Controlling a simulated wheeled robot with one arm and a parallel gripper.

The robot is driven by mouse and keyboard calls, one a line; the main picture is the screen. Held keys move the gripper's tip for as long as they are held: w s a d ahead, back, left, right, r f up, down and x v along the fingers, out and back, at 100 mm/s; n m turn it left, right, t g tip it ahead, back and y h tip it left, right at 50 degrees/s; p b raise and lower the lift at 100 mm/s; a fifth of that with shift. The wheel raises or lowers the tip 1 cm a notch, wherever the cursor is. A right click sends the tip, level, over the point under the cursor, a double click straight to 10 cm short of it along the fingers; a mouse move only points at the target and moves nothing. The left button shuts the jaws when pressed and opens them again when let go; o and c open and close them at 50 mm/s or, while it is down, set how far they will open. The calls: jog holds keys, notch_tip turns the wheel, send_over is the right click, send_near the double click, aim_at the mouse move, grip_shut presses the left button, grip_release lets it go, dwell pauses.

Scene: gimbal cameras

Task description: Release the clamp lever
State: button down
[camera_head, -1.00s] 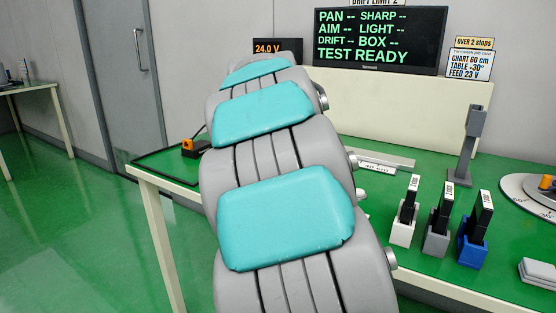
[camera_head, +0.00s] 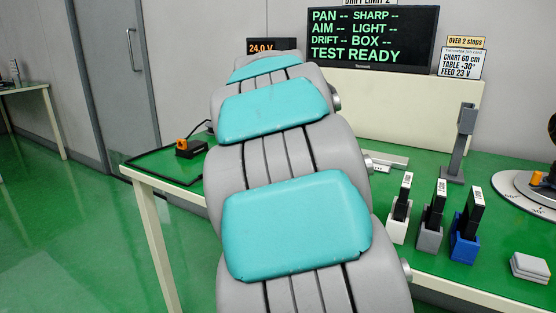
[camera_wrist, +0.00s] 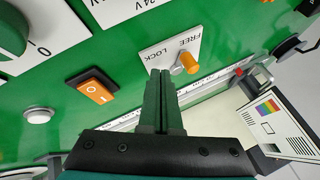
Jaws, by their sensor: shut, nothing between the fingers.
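The clamp lever (camera_wrist: 188,63) shows in the wrist view as a short orange peg on a white plate (camera_wrist: 160,58) printed FREE and LOCK. Which of the two words it is set to, I cannot tell. My gripper (camera_wrist: 161,76) is shut and empty, its green fingers together. In the picture the fingertips lie just left of and below the lever, over the plate's lower part. A small gap shows between them and the peg; whether they touch the plate is unclear. In the head view my own arm covers the middle, and neither gripper nor lever can be made out.
An orange rocker switch (camera_wrist: 94,92) and a white button (camera_wrist: 38,116) lie left of my fingers. A colour-patched card (camera_wrist: 275,125) is at right. In the head view, several slotted blocks (camera_head: 430,236) and a round dial (camera_head: 525,192) stand on the green bench.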

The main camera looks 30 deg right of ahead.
jog(key=shift+s+a+r, duration=0.15)
jog(key=shift+s, duration=0.4)
jog(key=shift+s+a+r, duration=0.1)
jog(key=shift+s, duration=0.4)
jog(key=v, duration=0.9)
jog(key=shift+a+b, duration=0.25)
jog(key=shift+b, duration=0.15)
jog(key=shift+w+r, duration=0.1)
jog(key=shift+w, duration=0.05)
